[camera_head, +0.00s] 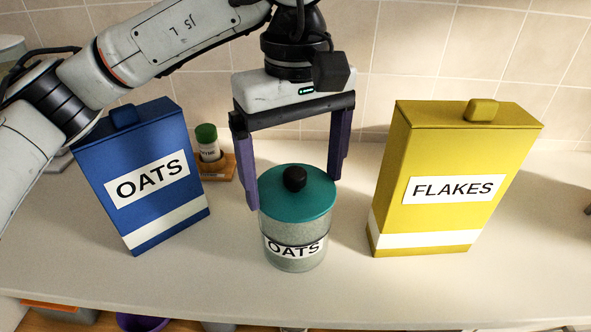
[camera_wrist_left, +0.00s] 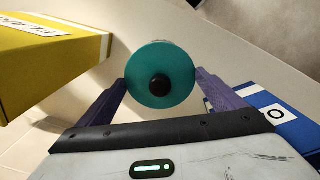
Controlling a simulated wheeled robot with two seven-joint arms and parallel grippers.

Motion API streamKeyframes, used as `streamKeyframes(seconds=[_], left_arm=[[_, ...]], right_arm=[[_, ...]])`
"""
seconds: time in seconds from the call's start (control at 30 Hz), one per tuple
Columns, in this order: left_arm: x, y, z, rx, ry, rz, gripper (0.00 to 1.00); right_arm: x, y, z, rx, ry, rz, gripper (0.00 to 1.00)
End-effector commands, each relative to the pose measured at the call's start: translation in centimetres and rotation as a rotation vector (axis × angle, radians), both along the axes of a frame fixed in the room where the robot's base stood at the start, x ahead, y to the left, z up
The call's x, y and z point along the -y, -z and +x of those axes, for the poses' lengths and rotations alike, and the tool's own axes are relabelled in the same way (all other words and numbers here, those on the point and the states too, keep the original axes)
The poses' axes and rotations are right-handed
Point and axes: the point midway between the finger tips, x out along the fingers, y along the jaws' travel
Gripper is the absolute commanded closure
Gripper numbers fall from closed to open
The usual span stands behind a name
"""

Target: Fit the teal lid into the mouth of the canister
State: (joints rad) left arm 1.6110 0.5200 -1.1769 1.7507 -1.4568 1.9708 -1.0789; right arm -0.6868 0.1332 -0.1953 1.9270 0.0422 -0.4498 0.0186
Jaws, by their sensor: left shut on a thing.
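The teal lid (camera_head: 315,200) is a round disc with a black knob. It sits level at the top of the glass canister (camera_head: 295,257), which stands upright with an OATS label. Whether the lid is seated in the mouth or just above it, I cannot tell, since it hides the rim. My left gripper (camera_head: 294,192) points down from above, its purple fingers shut on opposite sides of the lid. In the left wrist view the lid (camera_wrist_left: 180,78) lies between the fingertips and hides nearly all of the canister. My right gripper is not in view.
A blue OATS box (camera_head: 150,220) stands on the left and a yellow FLAKES box (camera_head: 440,220) on the right. A green-capped jar (camera_head: 207,143) in an orange-brown holder is behind. The white counter (camera_head: 340,290) is clear in front, with a tiled wall behind.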

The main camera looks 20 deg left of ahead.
Motion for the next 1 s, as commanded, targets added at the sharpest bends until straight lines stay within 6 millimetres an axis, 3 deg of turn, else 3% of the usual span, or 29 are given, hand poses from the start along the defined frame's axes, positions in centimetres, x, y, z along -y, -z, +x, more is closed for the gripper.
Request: streamKeyframes(seconds=[0.1, 0.13, 0.2, 0.43, 0.57, 0.7, 1.0], left_arm=[[0.0, 0.4, 0.0, 0.000, 0.000, 0.000, 0.33], [0.0, 0.4, 0.0, 0.000, 0.000, 0.000, 0.09], [0.0, 0.3, 0.0, 0.000, 0.000, 0.000, 0.00], [0.0, 0.2, 0.0, -0.001, 0.000, 0.000, 0.00], [0.0, -0.9, 0.0, 0.000, 0.000, 0.000, 0.00], [-0.1, -2.7, 0.0, -0.002, -0.001, 0.002, 0.00], [-0.1, -8.9, 0.1, 0.001, -0.002, -0.001, 0.00]], right_arm=[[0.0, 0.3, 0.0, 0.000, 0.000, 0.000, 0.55], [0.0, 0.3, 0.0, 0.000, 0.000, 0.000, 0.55], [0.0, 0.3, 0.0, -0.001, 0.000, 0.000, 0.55], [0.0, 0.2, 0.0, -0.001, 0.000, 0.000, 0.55], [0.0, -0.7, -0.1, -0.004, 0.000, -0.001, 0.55], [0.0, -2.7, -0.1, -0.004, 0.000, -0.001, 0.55], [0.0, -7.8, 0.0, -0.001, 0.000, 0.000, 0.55]])
